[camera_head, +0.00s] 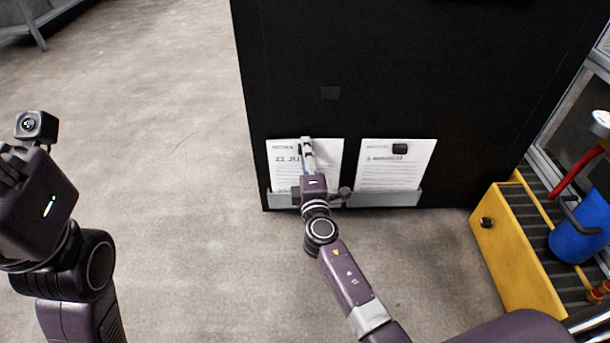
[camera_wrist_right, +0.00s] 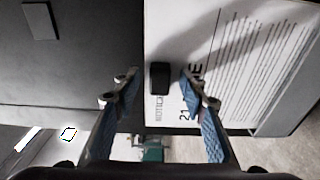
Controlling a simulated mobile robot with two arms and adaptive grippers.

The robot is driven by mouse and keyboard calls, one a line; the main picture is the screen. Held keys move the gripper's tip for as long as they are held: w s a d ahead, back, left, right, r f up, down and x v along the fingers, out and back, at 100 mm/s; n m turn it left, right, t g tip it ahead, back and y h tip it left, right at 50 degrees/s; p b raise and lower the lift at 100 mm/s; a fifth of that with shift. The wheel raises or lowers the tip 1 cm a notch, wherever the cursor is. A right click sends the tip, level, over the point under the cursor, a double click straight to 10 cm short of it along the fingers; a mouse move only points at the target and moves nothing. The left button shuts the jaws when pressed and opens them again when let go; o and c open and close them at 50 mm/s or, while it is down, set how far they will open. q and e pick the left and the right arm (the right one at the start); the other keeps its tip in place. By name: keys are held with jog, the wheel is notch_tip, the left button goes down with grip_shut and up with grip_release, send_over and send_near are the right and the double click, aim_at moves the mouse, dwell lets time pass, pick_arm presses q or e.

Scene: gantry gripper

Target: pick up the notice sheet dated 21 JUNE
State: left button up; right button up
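The notice sheet marked "21 JU…" (camera_head: 284,174) is on the left of the black panel's lower front. In the right wrist view this white sheet (camera_wrist_right: 245,70) appears turned sideways, with a black magnet (camera_wrist_right: 160,78) at its edge. My right gripper (camera_head: 307,147) is in front of the sheet's top and hides part of the date. Its blue-padded fingers (camera_wrist_right: 158,88) are apart, one on each side of the magnet in the picture. I cannot tell whether they touch it. My left gripper (camera_head: 12,172) is at the far left, away from the panel; its fingers are unclear.
A second sheet (camera_head: 385,178) with a black magnet (camera_head: 400,148) is to the right. A grey ledge (camera_head: 405,198) runs below both sheets. A yellow step unit (camera_head: 510,250) and blue container (camera_head: 580,235) stand right.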

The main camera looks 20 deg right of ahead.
grip_shut()
jog(key=shift+r, duration=0.15)
dwell(0.5)
